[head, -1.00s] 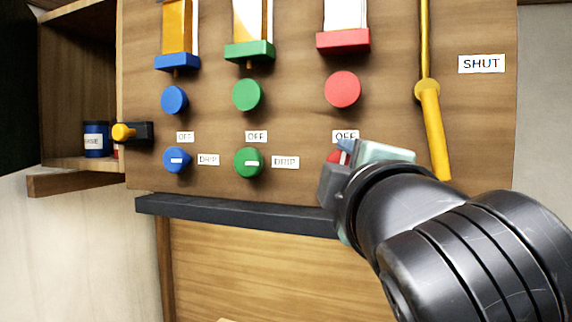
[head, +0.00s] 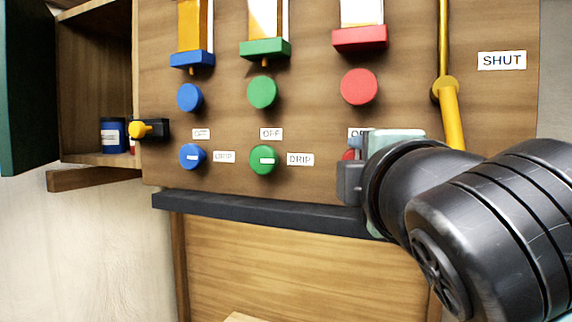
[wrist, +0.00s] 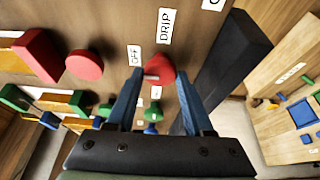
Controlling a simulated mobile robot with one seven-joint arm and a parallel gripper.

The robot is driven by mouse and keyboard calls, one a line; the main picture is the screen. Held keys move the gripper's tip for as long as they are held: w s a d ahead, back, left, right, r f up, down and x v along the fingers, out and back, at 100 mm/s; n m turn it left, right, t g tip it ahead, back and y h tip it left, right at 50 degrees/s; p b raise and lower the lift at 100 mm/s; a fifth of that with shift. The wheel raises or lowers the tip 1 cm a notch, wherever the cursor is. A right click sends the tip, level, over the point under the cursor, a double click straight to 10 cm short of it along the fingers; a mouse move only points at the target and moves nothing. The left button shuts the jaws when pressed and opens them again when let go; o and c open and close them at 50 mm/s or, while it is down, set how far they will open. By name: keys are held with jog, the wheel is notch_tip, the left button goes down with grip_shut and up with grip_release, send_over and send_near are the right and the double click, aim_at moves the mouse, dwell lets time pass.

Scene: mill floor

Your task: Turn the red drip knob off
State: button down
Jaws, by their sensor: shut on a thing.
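The red drip knob (head: 349,155) is on the wooden panel at the lower right of the knob rows, mostly hidden behind my gripper in the head view. In the wrist view the red drip knob (wrist: 161,69) sits between my two blue fingers. My gripper (wrist: 158,80) is shut on it. The knob's white mark runs sideways in the wrist view, toward the OFF label (wrist: 135,55) side rather than the DRIP label (wrist: 166,25). In the head view my gripper (head: 362,152) covers part of the OFF label above the knob.
Blue (head: 192,156) and green (head: 263,159) drip knobs are to the left, their marks level. A larger red round knob (head: 359,87) is above. A yellow lever (head: 452,115) hangs at right, close to my arm. A dark ledge (head: 260,212) runs below.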

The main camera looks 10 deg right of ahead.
jog(key=shift+c, duration=1.5)
grip_release()
jog(key=shift+s, duration=0.1)
jog(key=v, duration=1.2)
jog(key=shift+s, duration=0.4)
